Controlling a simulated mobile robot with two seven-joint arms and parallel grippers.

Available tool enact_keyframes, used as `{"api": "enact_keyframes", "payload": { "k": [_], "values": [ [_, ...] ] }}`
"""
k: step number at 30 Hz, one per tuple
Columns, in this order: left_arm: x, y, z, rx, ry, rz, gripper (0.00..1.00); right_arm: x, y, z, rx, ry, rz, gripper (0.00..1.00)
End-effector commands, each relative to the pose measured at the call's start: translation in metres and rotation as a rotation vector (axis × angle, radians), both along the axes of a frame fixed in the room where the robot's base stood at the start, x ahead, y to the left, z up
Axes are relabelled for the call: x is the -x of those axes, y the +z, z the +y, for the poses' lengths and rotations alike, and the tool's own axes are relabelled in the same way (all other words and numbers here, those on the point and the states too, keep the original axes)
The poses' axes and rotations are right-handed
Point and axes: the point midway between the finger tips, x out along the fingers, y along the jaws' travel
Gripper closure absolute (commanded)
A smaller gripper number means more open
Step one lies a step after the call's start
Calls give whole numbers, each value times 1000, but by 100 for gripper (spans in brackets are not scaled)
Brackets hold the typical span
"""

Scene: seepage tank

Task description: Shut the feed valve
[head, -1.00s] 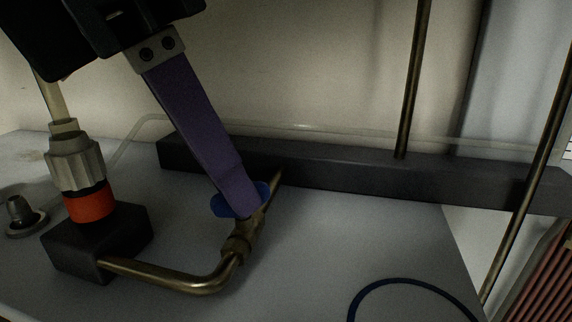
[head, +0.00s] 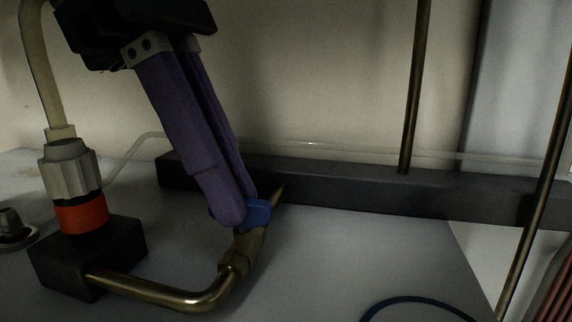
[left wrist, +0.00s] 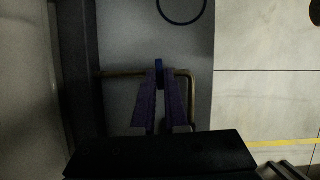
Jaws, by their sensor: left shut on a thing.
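The feed valve has a blue handle (head: 259,212) on a brass body (head: 243,246) at the end of a bent brass pipe (head: 190,302). My left gripper (head: 236,212) has purple fingers and comes down from the upper left. Its tips are shut on the blue handle and hide part of it. In the left wrist view the blue handle (left wrist: 159,72) sits between the tips of the left gripper (left wrist: 160,88), with the brass pipe (left wrist: 192,92) around it. My right gripper is not in view.
A black block (head: 87,258) carries an orange ring (head: 81,214) and a grey ribbed fitting (head: 69,170) at the left. A dark bar (head: 350,190) runs along the back. Upright brass rods (head: 414,90) stand at the right. A blue ring (head: 410,300) lies at the front right.

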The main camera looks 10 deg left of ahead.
Motion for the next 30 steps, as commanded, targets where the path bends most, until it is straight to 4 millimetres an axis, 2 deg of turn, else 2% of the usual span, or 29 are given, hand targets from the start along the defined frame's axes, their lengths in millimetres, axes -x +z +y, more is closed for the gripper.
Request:
{"api": "enact_keyframes", "payload": {
  "k": [8,21,22,30],
  "values": [
    [-1,0,0,-3,-73,0,100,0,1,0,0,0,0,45],
    [-1,-1,0,-4,-83,0,100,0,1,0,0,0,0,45],
    [-1,-1,0,-4,-83,0,88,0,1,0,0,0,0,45],
    [-1,0,0,-2,-82,0,59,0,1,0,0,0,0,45]
  ]
}}
